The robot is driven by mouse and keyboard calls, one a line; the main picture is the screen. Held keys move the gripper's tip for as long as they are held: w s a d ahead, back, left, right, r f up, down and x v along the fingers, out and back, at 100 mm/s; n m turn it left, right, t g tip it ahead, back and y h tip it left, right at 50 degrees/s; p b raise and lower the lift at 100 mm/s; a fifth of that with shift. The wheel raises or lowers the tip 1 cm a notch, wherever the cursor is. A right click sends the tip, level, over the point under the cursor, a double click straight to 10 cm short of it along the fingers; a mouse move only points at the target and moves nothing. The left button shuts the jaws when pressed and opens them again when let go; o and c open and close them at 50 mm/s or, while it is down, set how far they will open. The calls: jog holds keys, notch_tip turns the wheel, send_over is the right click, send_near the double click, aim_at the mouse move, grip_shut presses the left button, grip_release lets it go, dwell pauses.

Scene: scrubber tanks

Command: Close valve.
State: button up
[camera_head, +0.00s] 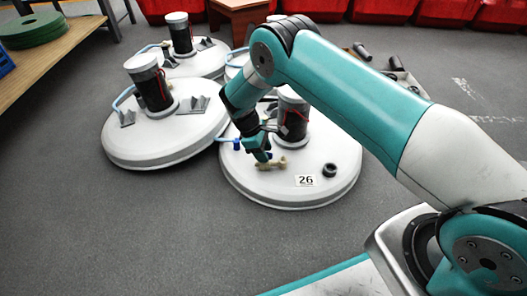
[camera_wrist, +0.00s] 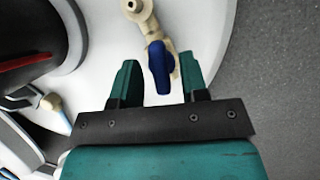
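The valve has a brass-coloured body (camera_wrist: 146,24) and a blue lever handle (camera_wrist: 159,67). It sits on the white round tank lid marked 26 (camera_head: 306,193), where its body (camera_head: 271,164) shows just below my gripper. My gripper (camera_wrist: 158,78) is open in the wrist view, with one teal finger on each side of the blue handle. In the head view my gripper (camera_head: 262,156) reaches down over the lid, and the handle there is largely hidden.
A black cylinder (camera_head: 293,115) stands on the same lid, close behind my gripper. A black ring (camera_head: 329,170) lies on its right. Another white lid (camera_head: 150,150) is at the left, with more behind. A wooden bench (camera_head: 35,75) is at upper left. The front floor is clear.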

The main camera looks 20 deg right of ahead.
grip_shut()
jog(key=shift+m, duration=0.3)
jog(key=m+g+p, duration=0.1)
jog(key=m, duration=0.1)
jog(key=shift+d+m+y, duration=0.1)
jog(key=shift+m+y, duration=0.2)
jog(key=shift+m, duration=0.1)
jog(key=m, duration=0.2)
jog(key=m+g+y+p, duration=0.1)
jog(key=m, duration=0.1)
jog(key=shift+w+m+y+p, duration=0.1)
jog(key=shift+m+y+p, duration=0.2)
jog(key=m+y+p, duration=0.1)
jog(key=m, duration=0.3)
jog(key=shift+d+y, duration=0.1)
jog(key=shift+y, duration=0.3)
jog(key=shift+m+y+p, duration=0.4)
jog(key=shift+m, duration=1.2)
